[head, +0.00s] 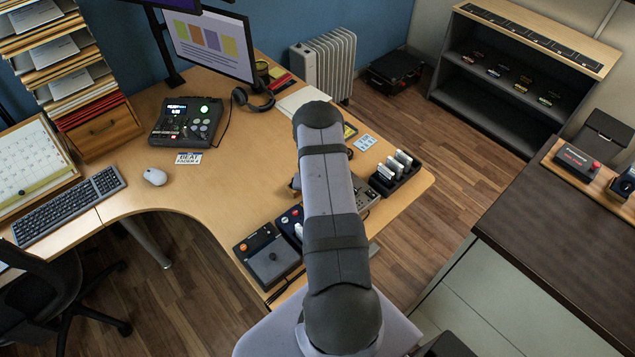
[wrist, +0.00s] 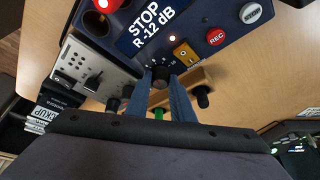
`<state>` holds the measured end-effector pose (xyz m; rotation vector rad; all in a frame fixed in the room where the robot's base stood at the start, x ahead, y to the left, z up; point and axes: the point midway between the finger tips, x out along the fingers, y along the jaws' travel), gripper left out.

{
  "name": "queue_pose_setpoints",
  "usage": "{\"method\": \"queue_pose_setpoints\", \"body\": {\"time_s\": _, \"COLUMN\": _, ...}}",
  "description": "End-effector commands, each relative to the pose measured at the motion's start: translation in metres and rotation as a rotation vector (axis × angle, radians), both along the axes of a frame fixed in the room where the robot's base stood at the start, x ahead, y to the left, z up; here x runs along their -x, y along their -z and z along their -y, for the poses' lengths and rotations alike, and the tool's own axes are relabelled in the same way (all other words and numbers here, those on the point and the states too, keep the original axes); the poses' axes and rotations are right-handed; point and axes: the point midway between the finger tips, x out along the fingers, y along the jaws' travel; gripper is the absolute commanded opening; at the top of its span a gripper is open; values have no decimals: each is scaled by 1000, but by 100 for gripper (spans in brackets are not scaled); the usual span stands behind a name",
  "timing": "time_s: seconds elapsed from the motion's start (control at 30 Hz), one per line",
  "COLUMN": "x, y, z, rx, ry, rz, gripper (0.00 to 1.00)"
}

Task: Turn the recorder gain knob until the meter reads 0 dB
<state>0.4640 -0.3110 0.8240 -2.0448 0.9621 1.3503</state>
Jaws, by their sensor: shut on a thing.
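The recorder (wrist: 215,15) is a dark blue box in the wrist view. Its display (wrist: 150,28) reads STOP and R -12 dB. Below the display is the black gain knob (wrist: 160,72), with small scale marks around it. My gripper (wrist: 160,86) has its two blue-grey fingers on either side of the knob and is shut on it. The recorder also has a red REC button (wrist: 215,37), an orange switch (wrist: 184,53) and a white STOP button (wrist: 251,13). In the head view my arm hides the gripper and the knob.
A grey panel with a black knob (wrist: 93,80) sits left of the recorder in the wrist view. In the head view, a dark control box (head: 268,258) and a black rack of white pieces (head: 395,175) stand on the desk near my arm. The desk's middle (head: 235,165) is clear.

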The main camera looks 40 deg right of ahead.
Motion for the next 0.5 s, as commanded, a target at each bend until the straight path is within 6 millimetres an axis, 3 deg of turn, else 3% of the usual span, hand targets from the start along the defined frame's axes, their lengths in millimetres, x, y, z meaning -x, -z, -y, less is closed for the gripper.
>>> {"method": "queue_pose_setpoints", "body": {"time_s": 0.03, "x": -3, "y": -10, "z": 0, "rx": 4, "ry": 16, "rz": 5, "gripper": 0}}
{"method": "queue_pose_setpoints", "body": {"time_s": 0.5, "x": -5, "y": -3, "z": 1, "rx": 10, "ry": 223, "rz": 8, "gripper": 0}}
